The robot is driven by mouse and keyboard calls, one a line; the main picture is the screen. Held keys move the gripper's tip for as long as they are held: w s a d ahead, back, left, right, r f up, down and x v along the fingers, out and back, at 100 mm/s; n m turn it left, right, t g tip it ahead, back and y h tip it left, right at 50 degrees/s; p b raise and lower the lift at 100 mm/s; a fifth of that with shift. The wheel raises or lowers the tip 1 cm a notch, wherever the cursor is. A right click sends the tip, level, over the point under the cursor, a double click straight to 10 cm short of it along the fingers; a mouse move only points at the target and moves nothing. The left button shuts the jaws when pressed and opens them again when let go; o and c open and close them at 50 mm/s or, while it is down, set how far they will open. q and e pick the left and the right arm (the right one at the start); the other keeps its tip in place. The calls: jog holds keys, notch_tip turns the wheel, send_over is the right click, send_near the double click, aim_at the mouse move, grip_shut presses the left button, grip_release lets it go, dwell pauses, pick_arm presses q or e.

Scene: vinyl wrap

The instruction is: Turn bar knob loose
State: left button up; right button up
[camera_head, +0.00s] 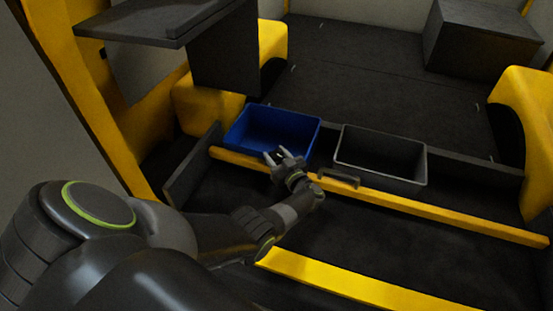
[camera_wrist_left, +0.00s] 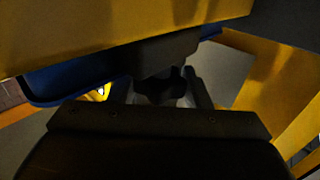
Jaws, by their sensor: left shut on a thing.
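The yellow bar (camera_head: 440,213) runs across the floor in front of two bins; in the left wrist view the bar (camera_wrist_left: 90,30) fills the top. A dark knob (camera_wrist_left: 162,84) sits below a dark block (camera_wrist_left: 165,55) at the bar. My left gripper (camera_head: 279,157) is at the bar's left part, by the blue bin. In the left wrist view its fingers (camera_wrist_left: 160,95) stand on either side of the knob, shut on it. In the head view I cannot make out the knob. My right gripper is in neither view.
A blue bin (camera_head: 238,138) and a dark grey bin (camera_head: 424,166) stand behind the bar. A dark handle-like piece (camera_head: 338,178) is at the bar to the gripper's right. A second yellow bar (camera_head: 350,284) lies nearer. A dark shelf (camera_head: 150,22) overhangs at upper left.

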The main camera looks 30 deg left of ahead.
pick_arm(q)
jog(key=shift+n+g, duration=0.3)
jog(key=shift+g, duration=0.1)
jog(key=o, duration=0.9)
jog(key=shift+s, duration=0.1)
jog(key=shift+o, duration=0.2)
jog(key=shift+s+d, duration=0.1)
jog(key=shift+d, duration=0.25)
jog(key=p+v, duration=0.1)
jog(key=v, duration=1.5)
jog(key=shift+s+d+f+p, duration=0.2)
jog(key=shift+d+f+p, duration=0.1)
jog(key=shift+p, duration=0.1)
